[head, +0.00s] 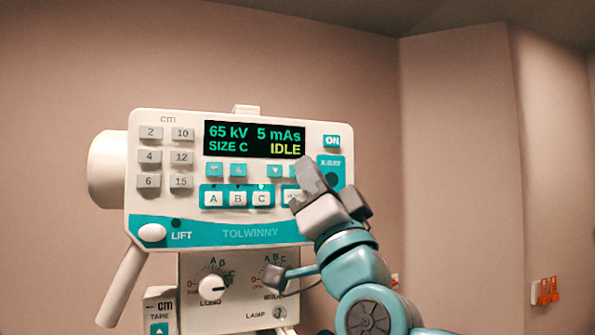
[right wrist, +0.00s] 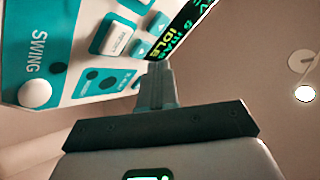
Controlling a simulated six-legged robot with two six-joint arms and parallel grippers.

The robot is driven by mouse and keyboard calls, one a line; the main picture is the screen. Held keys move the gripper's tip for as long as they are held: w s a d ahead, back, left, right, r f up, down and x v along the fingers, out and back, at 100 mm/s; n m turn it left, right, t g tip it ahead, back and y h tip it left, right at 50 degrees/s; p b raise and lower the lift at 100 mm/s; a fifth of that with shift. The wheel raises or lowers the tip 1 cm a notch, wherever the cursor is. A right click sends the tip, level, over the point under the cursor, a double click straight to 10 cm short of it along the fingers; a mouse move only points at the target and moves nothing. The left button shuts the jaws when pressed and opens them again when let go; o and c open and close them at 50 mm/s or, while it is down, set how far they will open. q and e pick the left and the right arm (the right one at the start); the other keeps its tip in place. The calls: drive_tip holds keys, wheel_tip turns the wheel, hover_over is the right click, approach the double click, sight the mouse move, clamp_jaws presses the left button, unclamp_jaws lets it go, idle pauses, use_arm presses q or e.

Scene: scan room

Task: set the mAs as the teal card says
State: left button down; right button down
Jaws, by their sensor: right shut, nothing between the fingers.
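The white and teal control panel (head: 270,230) faces me in the head view. Its display (head: 253,140) reads 65 kV, 5 mAs, SIZE C and IDLE. Below the display are small teal arrow buttons; one down-arrow button (head: 275,171) shows under the mAs reading. My right gripper (head: 309,168) is shut and empty, its tip in front of the panel just below the display's right end, hiding part of the buttons there. In the right wrist view the shut fingers (right wrist: 158,72) are close to a teal arrow button (right wrist: 140,49); I cannot tell whether they touch. No teal card shows.
Size buttons A, B and C (head: 238,198) sit below the arrows. Grey cm buttons (head: 150,157) are at the left, the ON button (head: 332,141) at the upper right. Dials (head: 212,284) are underneath. A white handle (head: 121,287) sticks out lower left. Orange items (head: 545,291) hang on the right wall.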

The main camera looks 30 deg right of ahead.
drive_tip(key=shift+w, duration=0.25)
idle(0.7)
drive_tip(key=shift+w+d, duration=0.1)
drive_tip(key=shift+w, duration=0.2)
drive_tip(key=shift+w+d, duration=0.1)
drive_tip(key=shift+w, duration=0.25)
idle(0.6)
drive_tip(key=shift+s, duration=0.1)
drive_tip(key=shift+s+a+b, duration=0.2)
drive_tip(key=shift+s+b, duration=0.3)
drive_tip(key=shift+s, duration=0.25)
drive_tip(key=shift+f, duration=0.1)
drive_tip(key=shift+s+a, duration=0.2)
drive_tip(key=shift+s, duration=0.6)
drive_tip(key=shift+s+a, duration=0.2)
drive_tip(key=shift+s, duration=0.6)
drive_tip(key=shift+s+a, duration=0.2)
drive_tip(key=shift+s, duration=0.6)
